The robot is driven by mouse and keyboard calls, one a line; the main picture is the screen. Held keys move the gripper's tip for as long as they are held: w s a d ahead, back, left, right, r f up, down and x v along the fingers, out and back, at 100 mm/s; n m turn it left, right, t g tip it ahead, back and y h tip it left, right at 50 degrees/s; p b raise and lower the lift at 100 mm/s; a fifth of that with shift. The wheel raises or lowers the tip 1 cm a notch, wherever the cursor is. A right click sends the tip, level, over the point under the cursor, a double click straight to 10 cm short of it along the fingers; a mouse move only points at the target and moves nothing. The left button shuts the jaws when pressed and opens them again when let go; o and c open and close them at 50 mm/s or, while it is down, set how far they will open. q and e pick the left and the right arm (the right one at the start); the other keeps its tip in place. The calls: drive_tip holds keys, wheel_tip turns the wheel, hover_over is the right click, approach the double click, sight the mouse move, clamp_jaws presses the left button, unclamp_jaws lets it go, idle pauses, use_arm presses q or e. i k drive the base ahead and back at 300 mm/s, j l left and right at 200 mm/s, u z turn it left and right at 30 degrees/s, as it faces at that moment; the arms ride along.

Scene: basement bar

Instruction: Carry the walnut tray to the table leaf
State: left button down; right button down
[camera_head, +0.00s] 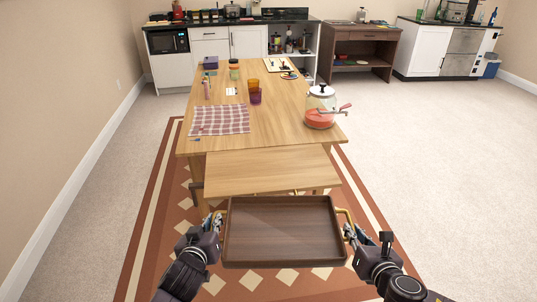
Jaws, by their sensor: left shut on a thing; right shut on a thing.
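The walnut tray (283,246) is dark brown and rectangular, with a raised rim and brass-coloured handles at its left and right ends. It is empty and looks about level. My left gripper (216,222) is shut on the tray's left handle, and my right gripper (348,230) is shut on its right handle. The table leaf (262,170) is a pale wood panel at the near end of the table, just beyond the tray. Its top is bare.
A patterned rug (158,240) lies below. Carpet is clear at right.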

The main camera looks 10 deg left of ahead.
sight(270, 167)
drive_tip(key=i+j, duration=0.2)
drive_tip(key=i, duration=0.4)
drive_tip(key=i+j, duration=0.15)
drive_tip(key=i, duration=0.45)
